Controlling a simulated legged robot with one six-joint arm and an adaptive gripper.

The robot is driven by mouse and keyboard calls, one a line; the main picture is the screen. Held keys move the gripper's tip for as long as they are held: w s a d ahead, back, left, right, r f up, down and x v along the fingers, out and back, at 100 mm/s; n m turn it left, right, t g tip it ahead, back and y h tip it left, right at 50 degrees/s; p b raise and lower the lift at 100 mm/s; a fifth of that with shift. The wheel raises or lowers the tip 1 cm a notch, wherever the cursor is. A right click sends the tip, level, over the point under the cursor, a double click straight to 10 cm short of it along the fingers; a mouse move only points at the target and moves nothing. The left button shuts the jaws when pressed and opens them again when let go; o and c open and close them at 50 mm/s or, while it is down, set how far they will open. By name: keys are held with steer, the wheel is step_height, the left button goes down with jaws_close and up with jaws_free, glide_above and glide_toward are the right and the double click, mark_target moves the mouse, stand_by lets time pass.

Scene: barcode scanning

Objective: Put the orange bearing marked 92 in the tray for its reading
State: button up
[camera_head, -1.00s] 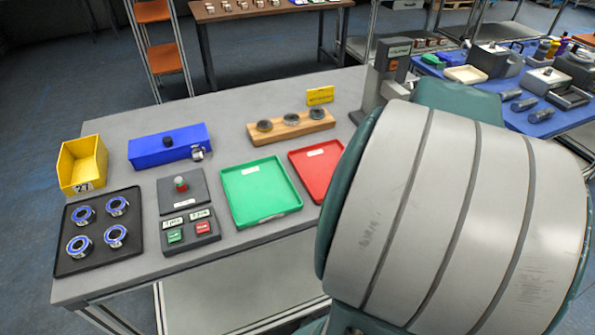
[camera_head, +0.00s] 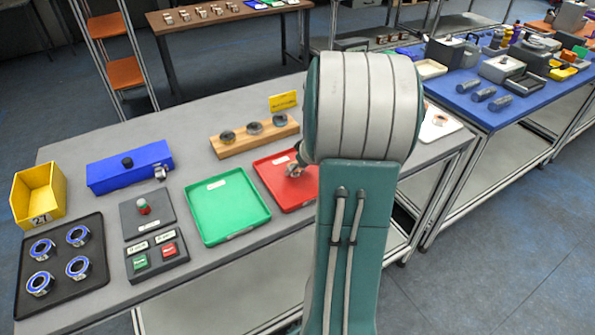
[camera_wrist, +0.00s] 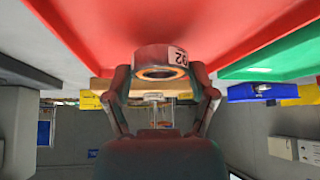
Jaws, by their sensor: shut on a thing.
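My gripper (camera_wrist: 162,95) is shut on the orange bearing (camera_wrist: 160,73), a ring with an orange seal and a white label reading 92. In the head view the bearing (camera_head: 293,170) shows small at the red tray (camera_head: 268,178), beside my arm, which hides the tray's right part. In the wrist view the red tray (camera_wrist: 130,20) fills the top, close to the bearing; I cannot tell whether they touch. The green tray (camera_head: 225,205) stands left of the red one and is empty.
A wooden block (camera_head: 240,143) with several dark round parts and a yellow sign (camera_head: 283,101) stand behind the trays. Left are a button panel (camera_head: 155,255), a blue box (camera_head: 130,168), a yellow bin (camera_head: 38,193) and a black tray (camera_head: 75,285) with several blue bearings.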

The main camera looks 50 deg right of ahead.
step_height(320, 180, down, 2)
steer(key=shift+a+r, duration=0.1)
steer(key=shift+a, duration=0.4)
steer(key=o, duration=1.2)
steer(key=shift+d+f, duration=0.2)
steer(key=shift+d, duration=0.2)
steer(key=shift+a, duration=0.15)
